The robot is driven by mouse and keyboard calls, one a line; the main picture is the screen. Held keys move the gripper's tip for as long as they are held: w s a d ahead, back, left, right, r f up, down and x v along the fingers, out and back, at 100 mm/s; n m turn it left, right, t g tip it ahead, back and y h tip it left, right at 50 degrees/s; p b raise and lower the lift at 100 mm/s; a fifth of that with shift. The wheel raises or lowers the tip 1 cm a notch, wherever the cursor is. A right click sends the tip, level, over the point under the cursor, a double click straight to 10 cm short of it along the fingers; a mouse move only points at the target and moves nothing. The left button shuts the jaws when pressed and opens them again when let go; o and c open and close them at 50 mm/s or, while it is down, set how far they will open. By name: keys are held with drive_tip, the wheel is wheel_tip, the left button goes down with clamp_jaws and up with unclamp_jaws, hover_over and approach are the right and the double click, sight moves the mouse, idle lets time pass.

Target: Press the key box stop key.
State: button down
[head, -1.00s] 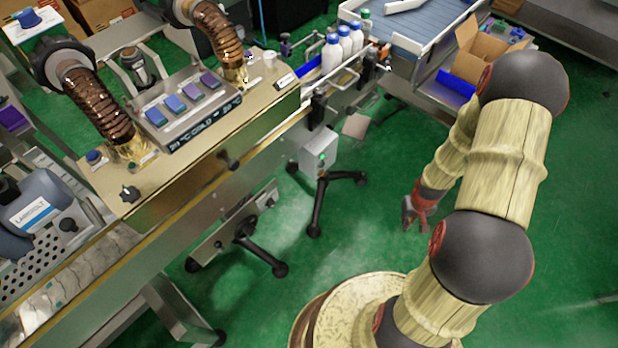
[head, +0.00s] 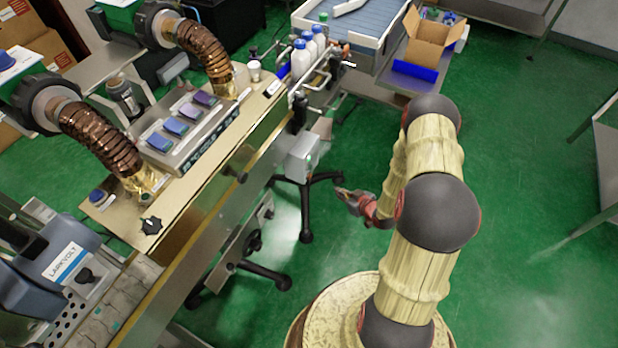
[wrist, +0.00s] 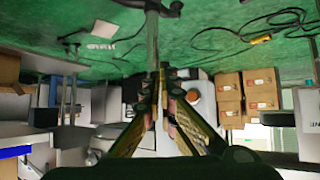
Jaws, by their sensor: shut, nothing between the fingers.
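A sloped box with a row of blue and purple keys (head: 185,128) sits on top of the gold-coloured machine at the left in the head view. Its key labels are too small to read, so I cannot tell which is the stop key. My gripper (head: 343,191) is shut and empty, low over the green floor, right of that stand and apart from both boxes. In the wrist view my gripper's fingers (wrist: 163,88) come together with nothing between them.
Two ribbed copper hoses (head: 101,143) rise beside the keys. White bottles with blue caps (head: 301,60) stand at the machine's far end. An open carton (head: 430,45) is at the back right. Green floor lies clear on the right.

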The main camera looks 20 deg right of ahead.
drive_tip(key=shift+w+a, duration=0.1)
drive_tip(key=shift+w, duration=0.05)
drive_tip(key=w+a, duration=0.5)
drive_tip(key=w, duration=0.1)
drive_tip(key=shift+w+b, duration=0.35)
drive_tip(key=shift+b, duration=0.1)
drive_tip(key=shift+w+a, duration=0.1)
drive_tip(key=shift+a, duration=0.1)
idle(1.4)
drive_tip(key=shift+w+a, duration=0.15)
drive_tip(key=shift+w, duration=0.05)
drive_tip(key=shift+w+a, duration=0.25)
drive_tip(key=shift+w, duration=0.1)
idle(1.1)
drive_tip(key=shift+s+d, duration=0.1)
drive_tip(key=shift+s+d+r, duration=0.1)
drive_tip(key=shift+s+d, duration=0.3)
drive_tip(key=shift+s, duration=0.15)
drive_tip(key=shift+s, duration=0.1)
drive_tip(key=shift+s+d, duration=0.8)
drive_tip(key=shift+s, duration=0.15)
drive_tip(key=shift+s+d, duration=0.75)
drive_tip(key=shift+s, duration=0.2)
